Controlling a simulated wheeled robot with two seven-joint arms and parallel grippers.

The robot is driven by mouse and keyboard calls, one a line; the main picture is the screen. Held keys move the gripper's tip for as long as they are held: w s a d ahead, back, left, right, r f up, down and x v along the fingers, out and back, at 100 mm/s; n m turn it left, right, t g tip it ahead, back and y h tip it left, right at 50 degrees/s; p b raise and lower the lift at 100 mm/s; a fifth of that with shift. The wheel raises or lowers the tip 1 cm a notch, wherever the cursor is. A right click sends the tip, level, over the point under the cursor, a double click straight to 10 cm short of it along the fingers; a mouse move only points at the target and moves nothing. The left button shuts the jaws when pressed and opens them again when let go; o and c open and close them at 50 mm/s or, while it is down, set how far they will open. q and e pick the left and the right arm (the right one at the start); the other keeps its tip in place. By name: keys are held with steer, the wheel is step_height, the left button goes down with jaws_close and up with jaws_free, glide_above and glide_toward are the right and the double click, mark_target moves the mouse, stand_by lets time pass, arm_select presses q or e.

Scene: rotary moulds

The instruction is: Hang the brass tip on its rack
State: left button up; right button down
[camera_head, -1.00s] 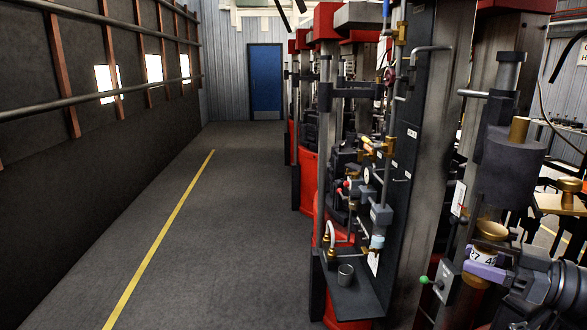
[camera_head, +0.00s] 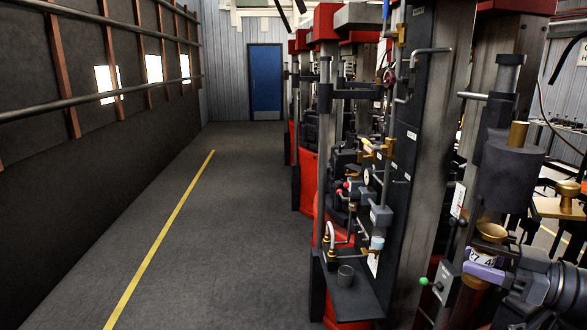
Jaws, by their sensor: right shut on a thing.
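My right gripper (camera_head: 483,272) comes in from the lower right corner. Its purple fingers are shut on the brass tip (camera_head: 491,232), which has a flared round top standing above the fingers. A white label with dark figures shows just below that top, and the fingers and nearby dark parts hide some of the rest. A tan, brass-coloured plate (camera_head: 548,208), seemingly the rack, is at the right edge, beyond and right of the gripper. Another brass piece (camera_head: 568,190) stands upright at it. The held tip appears apart from this plate. My left gripper is not in view.
A dark grey cylinder (camera_head: 512,175) on a machine hangs just above the gripper. A grey box with a green knob (camera_head: 446,283) is close on its left. The floor aisle (camera_head: 235,220) at left is clear.

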steer(key=shift+r+p, duration=0.45)
steer(key=shift+v, duration=2.55)
steer(key=b, duration=0.2)
glide_toward(494, 262)
steer(key=shift+w+a+f, duration=0.2)
steer(key=shift+w+a, duration=0.2)
steer(key=shift+w, duration=0.25)
